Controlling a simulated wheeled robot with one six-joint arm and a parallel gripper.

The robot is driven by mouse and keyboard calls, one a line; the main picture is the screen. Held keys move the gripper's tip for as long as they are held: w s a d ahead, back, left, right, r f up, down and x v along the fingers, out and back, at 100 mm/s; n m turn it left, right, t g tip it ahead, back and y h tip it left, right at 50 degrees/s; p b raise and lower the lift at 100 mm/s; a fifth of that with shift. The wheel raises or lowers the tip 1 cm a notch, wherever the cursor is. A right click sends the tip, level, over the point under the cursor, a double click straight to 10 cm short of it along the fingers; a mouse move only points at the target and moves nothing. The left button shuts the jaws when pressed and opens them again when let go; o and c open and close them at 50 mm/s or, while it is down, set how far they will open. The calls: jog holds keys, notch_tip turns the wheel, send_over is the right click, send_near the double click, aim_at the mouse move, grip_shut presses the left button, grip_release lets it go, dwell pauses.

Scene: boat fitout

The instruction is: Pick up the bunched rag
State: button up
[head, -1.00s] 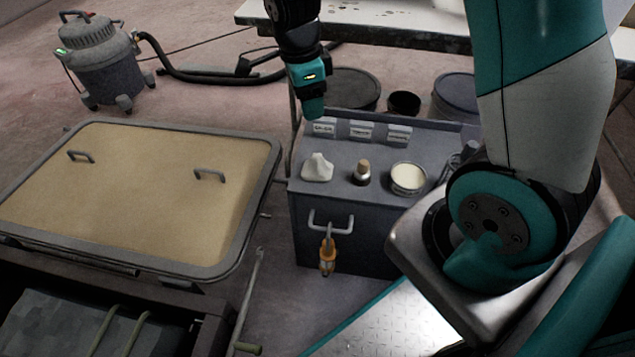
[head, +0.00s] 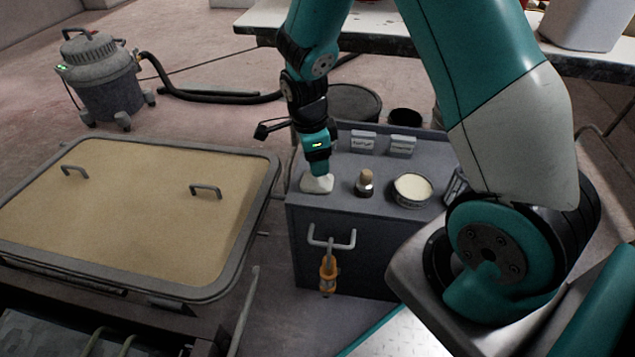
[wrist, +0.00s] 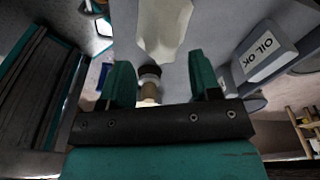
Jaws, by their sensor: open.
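The bunched rag (head: 317,184) is a small white lump on the grey cabinet top, near its left front corner. My gripper (head: 317,172) is right above it in the head view and hides its upper part. In the wrist view the rag (wrist: 164,28) lies beyond the fingers, toward the top of the picture. My gripper's two teal fingers (wrist: 164,80) stand apart with nothing held between them. I cannot tell whether the fingertips touch the rag.
A bottle with a wooden-looking top (head: 366,183) and an open tin of pale stuff (head: 412,189) stand right of the rag. Small labelled boxes (head: 403,145) stand behind, one also in the wrist view (wrist: 264,55). An orange tool (head: 328,274) hangs at the cabinet's front handle (head: 331,238).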

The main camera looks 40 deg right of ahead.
jog(key=f, duration=0.2)
jog(key=f+b, duration=0.1)
jog(key=f, duration=0.1)
jog(key=shift+w+d, duration=0.15)
jog(key=shift+d, duration=0.05)
jog(key=c, duration=1)
jog(key=shift+r, duration=0.15)
notch_tip(320, 180, up, 20)
jog(key=p, duration=0.6)
jog(key=shift+p, duration=0.35)
